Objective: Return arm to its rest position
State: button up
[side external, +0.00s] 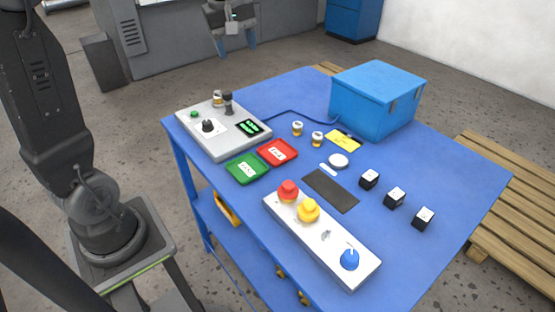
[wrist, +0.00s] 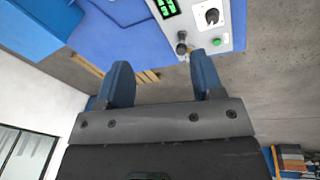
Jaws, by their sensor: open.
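My gripper (side external: 234,46) is at the top of the side external view, raised in the air beyond the far left edge of the blue table. Its two blue fingers point down and are apart, with nothing between them. In the wrist view my gripper (wrist: 160,82) shows both blue fingers spread and empty. The grey control box (side external: 223,130) with a black knob, green button and green-lit display sits on the table's far left corner. It also shows at the top of the wrist view (wrist: 225,36).
The blue table (side external: 445,167) carries a blue box (side external: 372,103), a green tray (side external: 247,168), a red tray (side external: 278,152), a white panel (side external: 335,250) with colored buttons, and several dark cubes. A wooden pallet (side external: 510,170) lies at right. The air around my gripper looks free.

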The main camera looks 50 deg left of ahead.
jog(key=s+d+f+m+t, duration=0.1)
jog(key=s+d+f+m, duration=0.1)
jog(key=s+d+m, duration=0.5)
jog(key=s+d+f+m+t, duration=0.2)
jog(key=s+d+m, duration=0.5)
jog(key=s, duration=0.4)
jog(key=shift+d+f+m+h, duration=0.35)
jog(key=shift+d+f, duration=0.2)
jog(key=shift+d, duration=0.2)
